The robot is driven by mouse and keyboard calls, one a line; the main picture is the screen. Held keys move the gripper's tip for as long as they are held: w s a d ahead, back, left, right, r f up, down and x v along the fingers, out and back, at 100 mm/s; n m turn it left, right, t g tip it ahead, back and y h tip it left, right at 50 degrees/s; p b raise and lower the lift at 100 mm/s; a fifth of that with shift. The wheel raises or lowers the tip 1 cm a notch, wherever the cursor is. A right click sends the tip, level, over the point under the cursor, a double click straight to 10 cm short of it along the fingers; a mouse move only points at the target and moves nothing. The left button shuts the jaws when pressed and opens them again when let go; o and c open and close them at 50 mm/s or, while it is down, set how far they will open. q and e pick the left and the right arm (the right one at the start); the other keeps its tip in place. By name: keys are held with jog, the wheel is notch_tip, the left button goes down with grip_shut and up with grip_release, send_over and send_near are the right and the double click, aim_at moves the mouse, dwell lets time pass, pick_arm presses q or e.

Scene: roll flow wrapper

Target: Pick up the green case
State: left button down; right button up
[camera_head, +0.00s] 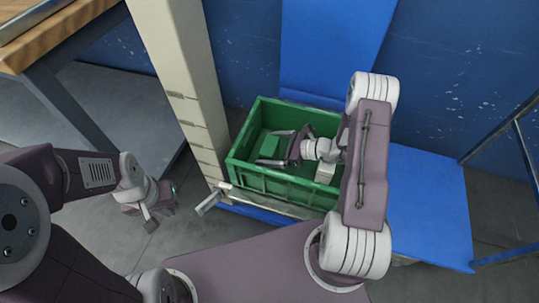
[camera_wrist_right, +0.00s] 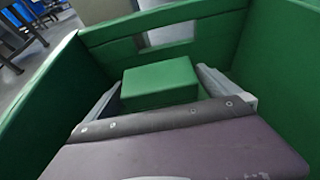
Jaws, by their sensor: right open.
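A small green case (camera_head: 270,146) lies inside a larger green crate (camera_head: 285,187). The case also shows in the right wrist view (camera_wrist_right: 160,80) as a plain green block near one crate wall. My right gripper (camera_head: 266,148) reaches down into the crate and is open. Its two fingers lie on either side of the case, one along each side; I cannot tell whether they touch it. The gripper's body hides the near part of the case in the wrist view. My left gripper (camera_head: 162,218) hangs outside the crate, over the floor to the left, with its fingers apart and empty.
The crate walls (camera_wrist_right: 215,22) rise close around my right gripper. A whitish object (camera_head: 325,165) is in the crate's right part. A beige post (camera_head: 185,80) stands just left of the crate. A blue surface (camera_head: 430,200) lies to the right, and a wooden-topped table (camera_head: 50,40) upper left.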

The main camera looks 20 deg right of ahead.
jog(key=c, duration=1.5)
notch_tip(320, 180, up, 10)
jog(key=p, duration=0.6)
